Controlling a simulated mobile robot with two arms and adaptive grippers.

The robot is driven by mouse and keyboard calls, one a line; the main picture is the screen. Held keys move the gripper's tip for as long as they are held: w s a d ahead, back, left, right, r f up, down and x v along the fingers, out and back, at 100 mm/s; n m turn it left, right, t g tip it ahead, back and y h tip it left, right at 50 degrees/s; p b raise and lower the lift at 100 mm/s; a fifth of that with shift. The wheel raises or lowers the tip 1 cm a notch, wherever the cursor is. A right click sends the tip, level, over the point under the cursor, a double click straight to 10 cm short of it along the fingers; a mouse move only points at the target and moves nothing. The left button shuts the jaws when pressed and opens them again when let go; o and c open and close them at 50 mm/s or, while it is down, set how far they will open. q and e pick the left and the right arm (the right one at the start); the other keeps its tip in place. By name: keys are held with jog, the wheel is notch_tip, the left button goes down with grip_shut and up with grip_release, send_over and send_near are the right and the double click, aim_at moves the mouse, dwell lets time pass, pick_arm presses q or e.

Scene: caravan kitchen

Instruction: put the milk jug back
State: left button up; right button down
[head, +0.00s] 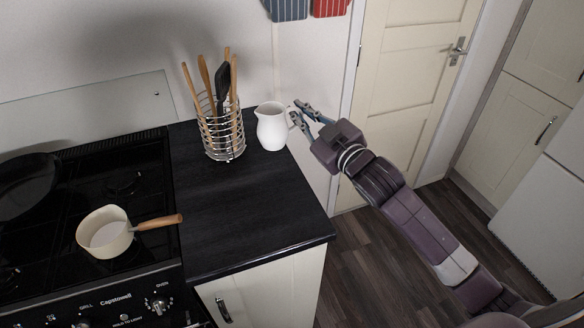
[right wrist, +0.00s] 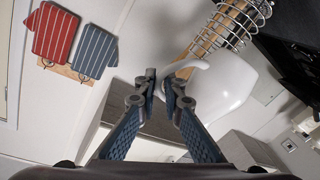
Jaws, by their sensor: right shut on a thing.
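The white milk jug (head: 271,127) is upright at the back right of the black worktop (head: 240,205), just right of the utensil rack. I cannot tell whether its base touches the worktop. My right gripper (head: 297,112) reaches in from the right and is shut on the jug's handle. In the right wrist view the fingertips (right wrist: 163,84) close around the handle, and the white jug body (right wrist: 226,88) fills the area to their right. My left gripper is not in view.
A wire rack (head: 222,136) of wooden and black utensils stands close left of the jug. A cream saucepan (head: 105,236) sits on the hob, its wooden handle pointing toward the worktop. The front of the worktop is clear. A cream door (head: 410,80) is behind my right arm.

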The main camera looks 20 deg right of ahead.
notch_tip(320, 180, down, 15)
jog(key=shift+f+p, duration=0.1)
jog(key=shift+p, duration=0.3)
jog(key=shift+f, duration=0.1)
jog(key=c, duration=2.5)
grip_release()
jog(key=shift+f, duration=0.2)
jog(key=o, duration=0.5)
jog(key=shift+c, duration=0.2)
jog(key=shift+r, duration=0.1)
